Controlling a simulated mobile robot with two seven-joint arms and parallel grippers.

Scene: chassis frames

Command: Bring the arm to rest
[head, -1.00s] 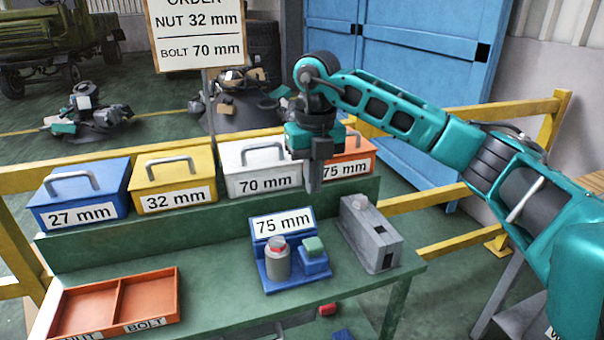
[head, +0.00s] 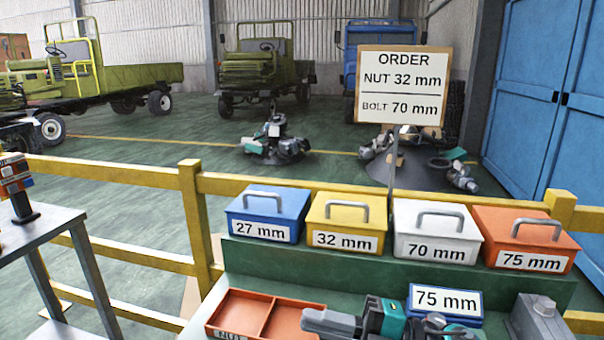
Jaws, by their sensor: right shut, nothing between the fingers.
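My right gripper (head: 318,320) shows at the bottom of the head view, its grey fingers pointing left and its teal wrist to their right. It is shut and empty. It appears in front of the right part of the orange-red tray (head: 238,308); whether it touches the tray cannot be told. The rest of the right arm is mostly cut off by the lower edge. My left gripper is not in view.
On the green bench ledge stand the blue 27 mm (head: 290,207), yellow 32 mm (head: 318,212), white 70 mm (head: 405,222) and orange 75 mm (head: 485,228) boxes, lids closed.

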